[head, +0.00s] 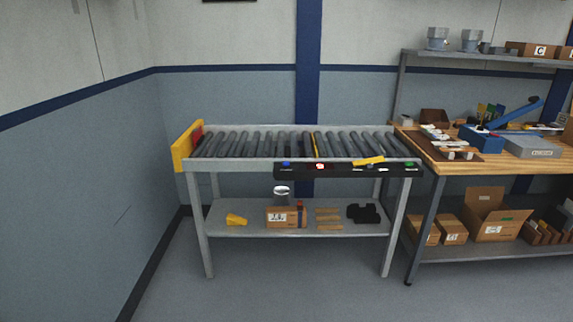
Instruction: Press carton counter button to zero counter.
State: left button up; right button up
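A roller conveyor (236,165) on grey legs stands in the middle of the head view. A black control strip (345,172) runs along the right part of its front rail. On the strip are a blue button (286,164), a red lit spot (320,166), a small pale spot (370,167) and a green button (410,164). The labels are too small to read, so I cannot tell which is the carton counter button or what a counter shows. Neither of my grippers is in view.
A yellow piece (368,160) lies by the strip. A yellow end stop (184,146) closes the conveyor's left end. The lower shelf (250,229) holds a box (284,217) and small items. A cluttered wooden workbench (480,163) stands to the right. The floor (295,290) in front is clear.

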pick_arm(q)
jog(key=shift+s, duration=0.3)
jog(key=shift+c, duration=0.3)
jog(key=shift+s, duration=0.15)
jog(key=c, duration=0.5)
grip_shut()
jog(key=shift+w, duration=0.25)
